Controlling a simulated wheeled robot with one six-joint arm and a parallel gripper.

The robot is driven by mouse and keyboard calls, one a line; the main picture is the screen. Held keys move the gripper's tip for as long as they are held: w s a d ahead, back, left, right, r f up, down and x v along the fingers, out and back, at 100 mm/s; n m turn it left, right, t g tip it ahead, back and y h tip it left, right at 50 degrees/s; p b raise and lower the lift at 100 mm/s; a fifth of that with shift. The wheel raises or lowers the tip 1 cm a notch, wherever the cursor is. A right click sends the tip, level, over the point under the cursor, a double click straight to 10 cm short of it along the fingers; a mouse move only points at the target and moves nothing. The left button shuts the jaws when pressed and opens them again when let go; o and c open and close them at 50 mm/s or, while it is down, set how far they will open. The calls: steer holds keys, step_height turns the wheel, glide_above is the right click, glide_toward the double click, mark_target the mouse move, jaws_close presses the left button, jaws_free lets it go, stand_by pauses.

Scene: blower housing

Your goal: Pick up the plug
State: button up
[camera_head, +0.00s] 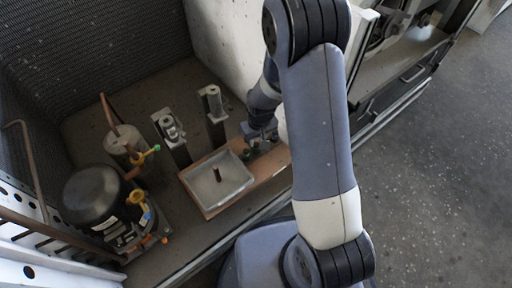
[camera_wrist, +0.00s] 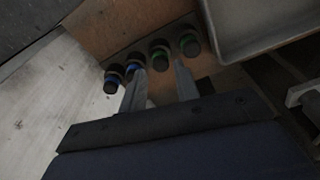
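Several small dark round-topped pieces, which may be plugs, stand in a row on a brown board; in the wrist view one with a green ring (camera_wrist: 159,51) is just beyond the gap between my fingertips. I cannot tell which one is the plug. My gripper (camera_wrist: 160,68) is open, its two fingers apart with nothing visible between them. In the head view my gripper (camera_head: 262,138) is low over the board's right part, partly hidden by my arm.
A black compressor (camera_head: 92,194) with pipes stands left. A mesh wall (camera_head: 120,40) closes the back.

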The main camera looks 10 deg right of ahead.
mark_target(256, 144)
steer(key=shift+w+a+f, duration=0.1)
steer(key=shift+w+f, duration=0.05)
steer(key=shift+f, duration=0.65)
steer(key=shift+w+f, duration=0.1)
steer(key=shift+f, duration=0.65)
steer(key=shift+c, duration=0.2)
jaws_close()
steer(key=shift+r, duration=0.1)
